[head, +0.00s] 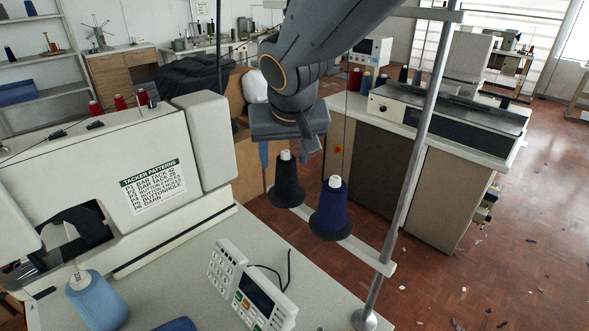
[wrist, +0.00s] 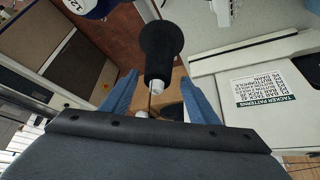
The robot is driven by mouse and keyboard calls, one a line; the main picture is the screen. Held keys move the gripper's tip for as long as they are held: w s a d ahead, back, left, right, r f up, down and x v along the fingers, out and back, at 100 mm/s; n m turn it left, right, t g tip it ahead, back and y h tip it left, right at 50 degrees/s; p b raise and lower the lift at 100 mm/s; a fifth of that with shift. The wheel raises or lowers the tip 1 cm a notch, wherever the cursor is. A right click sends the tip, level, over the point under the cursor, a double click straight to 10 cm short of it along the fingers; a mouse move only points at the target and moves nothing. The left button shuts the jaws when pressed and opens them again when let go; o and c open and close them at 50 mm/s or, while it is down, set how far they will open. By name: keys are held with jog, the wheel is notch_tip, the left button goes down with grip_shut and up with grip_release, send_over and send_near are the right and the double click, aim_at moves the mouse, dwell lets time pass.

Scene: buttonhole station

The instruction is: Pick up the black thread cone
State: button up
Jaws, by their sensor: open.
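The black thread cone (head: 288,183) stands upright on a white arm of the thread stand, with its white tip up. In the wrist view the cone (wrist: 160,50) appears between and beyond my finger ends, its white tip nearest me. My gripper (head: 288,150) is just above the cone, pointing down. In the wrist view my gripper (wrist: 158,80) shows two blue fingers spread apart, one on each side of the cone's tip, with gaps visible. I cannot tell how far the fingers reach down past the tip.
A dark blue cone (head: 328,210) stands close to the right on the same stand. The stand's metal pole (head: 410,170) rises to the right. A tacker machine (head: 130,170) and a control panel (head: 252,288) are on the table. A light blue cone (head: 97,300) is at front left.

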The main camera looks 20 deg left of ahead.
aim_at(285, 166)
jog(key=shift+p+x, duration=0.9)
jog(key=shift+x, duration=1.6)
jog(key=shift+w+d, duration=0.15)
jog(key=c, duration=1.1)
jog(key=shift+r, duration=0.15)
jog(key=shift+c, duration=0.2)
